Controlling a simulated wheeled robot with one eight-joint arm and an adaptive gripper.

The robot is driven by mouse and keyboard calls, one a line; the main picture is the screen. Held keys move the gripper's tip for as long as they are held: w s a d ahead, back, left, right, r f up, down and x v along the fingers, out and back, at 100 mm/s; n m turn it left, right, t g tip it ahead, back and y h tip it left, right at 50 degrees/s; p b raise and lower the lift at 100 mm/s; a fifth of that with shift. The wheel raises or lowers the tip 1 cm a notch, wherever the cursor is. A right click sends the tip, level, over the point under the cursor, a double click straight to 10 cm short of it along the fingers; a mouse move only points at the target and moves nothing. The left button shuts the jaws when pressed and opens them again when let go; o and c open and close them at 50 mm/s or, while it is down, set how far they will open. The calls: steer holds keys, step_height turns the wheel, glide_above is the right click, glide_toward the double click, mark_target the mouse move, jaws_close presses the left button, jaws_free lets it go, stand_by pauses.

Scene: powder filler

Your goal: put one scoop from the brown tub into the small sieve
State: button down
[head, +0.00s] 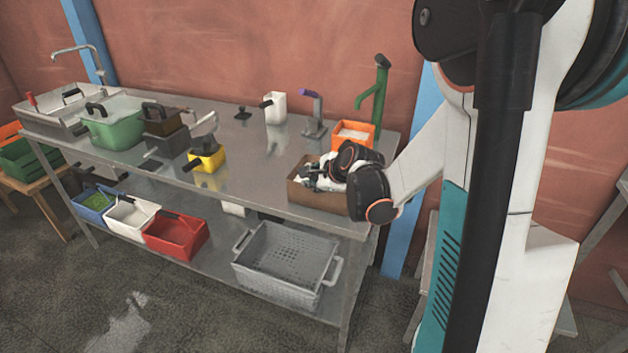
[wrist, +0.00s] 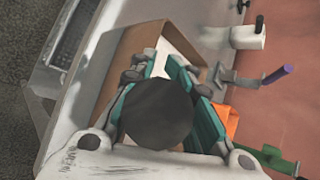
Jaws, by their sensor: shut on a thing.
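The brown tub (head: 318,198) stands at the right front end of the steel table, with white powder inside. It also shows in the wrist view (wrist: 146,40), behind my fingers. My gripper (head: 322,178) is low over the tub, its fingers at or inside the opening. In the wrist view my gripper (wrist: 166,76) is shut on a dark, round-ended thing (wrist: 156,113), probably the scoop's handle. The scoop's bowl is hidden, so I cannot tell whether it holds powder. I cannot surely pick out the small sieve; a grey rounded piece (head: 206,123) stands behind the yellow box.
An orange tub (head: 352,133) and a green post (head: 380,95) stand just behind the brown tub. A purple-topped stand (head: 313,115) and white jug (head: 275,107) are further back. A yellow box (head: 206,159) and green tub (head: 112,130) stand left. The table's middle is mostly clear.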

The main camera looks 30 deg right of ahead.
step_height(320, 180, up, 5)
steer(key=p, duration=0.3)
steer(key=shift+w+a+r, duration=0.1)
stand_by(0.9)
